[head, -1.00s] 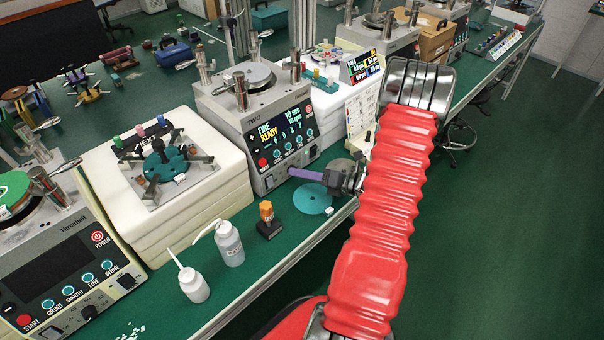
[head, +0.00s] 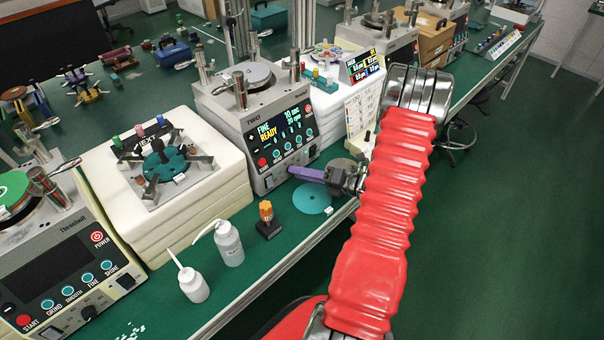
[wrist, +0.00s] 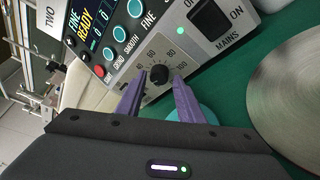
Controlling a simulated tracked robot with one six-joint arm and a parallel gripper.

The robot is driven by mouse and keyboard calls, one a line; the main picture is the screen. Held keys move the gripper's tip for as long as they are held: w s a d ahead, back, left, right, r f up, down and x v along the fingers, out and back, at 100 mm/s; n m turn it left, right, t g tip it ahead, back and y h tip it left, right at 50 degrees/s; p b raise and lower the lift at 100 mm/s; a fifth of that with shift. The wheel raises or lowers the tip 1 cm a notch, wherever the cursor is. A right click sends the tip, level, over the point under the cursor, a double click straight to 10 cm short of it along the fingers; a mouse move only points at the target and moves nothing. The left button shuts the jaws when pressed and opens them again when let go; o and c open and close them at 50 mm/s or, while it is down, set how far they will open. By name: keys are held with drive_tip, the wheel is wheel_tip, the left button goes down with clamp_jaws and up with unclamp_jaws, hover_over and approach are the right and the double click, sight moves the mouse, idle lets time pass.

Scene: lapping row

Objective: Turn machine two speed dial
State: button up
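Machine two (head: 258,115) stands on the green bench in the head view, with its screen lit and reading FINE READY. Its speed dial (wrist: 160,75) is a small black knob on a numbered scale in the wrist view. My gripper (head: 295,172) reaches the lower front of machine two with its purple fingers. In the wrist view the two fingers (wrist: 159,79) stand apart, one on each side of the dial, with a narrow gap visible at the knob. The fingers hide the dial in the head view. The gripper is open.
The MAINS switch (wrist: 209,21) is close beside the dial. A teal disc (head: 312,198) lies on the bench below my gripper. An orange-topped object (head: 267,220) and white bottles (head: 229,243) stand in front. A white block stack (head: 212,178) stands left of machine two.

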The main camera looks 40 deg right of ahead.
drive_tip(key=shift+o, duration=0.6)
drive_tip(key=shift+a, duration=0.1)
drive_tip(key=shift+s, duration=0.15)
drive_tip(key=v, duration=1.3)
drive_tip(key=shift+s+r, duration=0.15)
drive_tip(key=shift+s, duration=0.1)
drive_tip(key=shift+w, duration=0.1)
